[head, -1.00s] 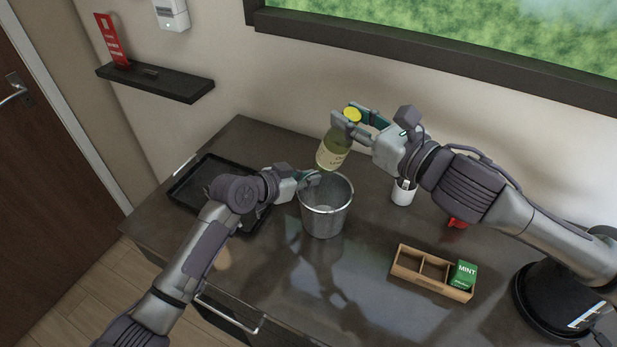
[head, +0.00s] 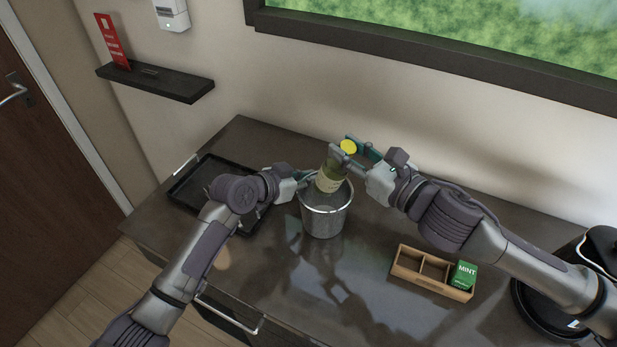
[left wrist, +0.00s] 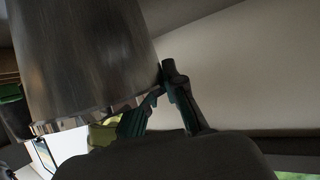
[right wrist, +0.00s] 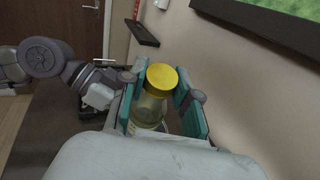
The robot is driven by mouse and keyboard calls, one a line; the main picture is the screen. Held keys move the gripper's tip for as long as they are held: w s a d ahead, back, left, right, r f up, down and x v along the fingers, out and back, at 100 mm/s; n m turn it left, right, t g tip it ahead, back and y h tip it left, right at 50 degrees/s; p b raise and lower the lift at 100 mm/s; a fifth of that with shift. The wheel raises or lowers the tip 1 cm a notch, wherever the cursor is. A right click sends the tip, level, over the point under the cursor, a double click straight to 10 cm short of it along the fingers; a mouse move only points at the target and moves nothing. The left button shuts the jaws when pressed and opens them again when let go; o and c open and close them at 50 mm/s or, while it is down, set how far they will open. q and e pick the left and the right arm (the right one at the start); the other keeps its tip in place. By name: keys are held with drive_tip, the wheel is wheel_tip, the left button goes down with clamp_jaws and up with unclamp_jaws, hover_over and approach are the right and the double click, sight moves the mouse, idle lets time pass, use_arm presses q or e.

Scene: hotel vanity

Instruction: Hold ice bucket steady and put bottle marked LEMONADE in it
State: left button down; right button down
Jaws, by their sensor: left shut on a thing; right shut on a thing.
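The metal ice bucket (head: 326,219) stands upright on the dark counter. My left gripper (head: 305,180) is shut on its rim at the left side; the left wrist view shows the bucket wall (left wrist: 85,60) and the fingers (left wrist: 165,100) at the rim. My right gripper (head: 352,154) is shut on the yellow-capped bottle (head: 329,180) near its neck, above the bucket. The bottle is slightly tilted, its lower end at the bucket's mouth. In the right wrist view the bottle (right wrist: 152,106) sits between the fingers (right wrist: 160,100). Its label text is not readable here.
A black tray (head: 183,196) lies at the left behind my left arm. A wooden divided box (head: 420,283) with a green MINT packet (head: 464,275) is at the front right. A black appliance (head: 545,315) stands far right. Open counter lies in front of the bucket.

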sight(345, 176)
drive_tip(key=shift+f, duration=2.1)
drive_tip(key=c, duration=0.8)
unclamp_jaws()
drive_tip(key=shift+o, duration=0.2)
drive_tip(key=shift+f, duration=0.15)
drive_tip(key=v, duration=1.2)
drive_tip(key=shift+s, duration=0.1)
use_arm(q)
drive_tip(key=shift+f, duration=0.1)
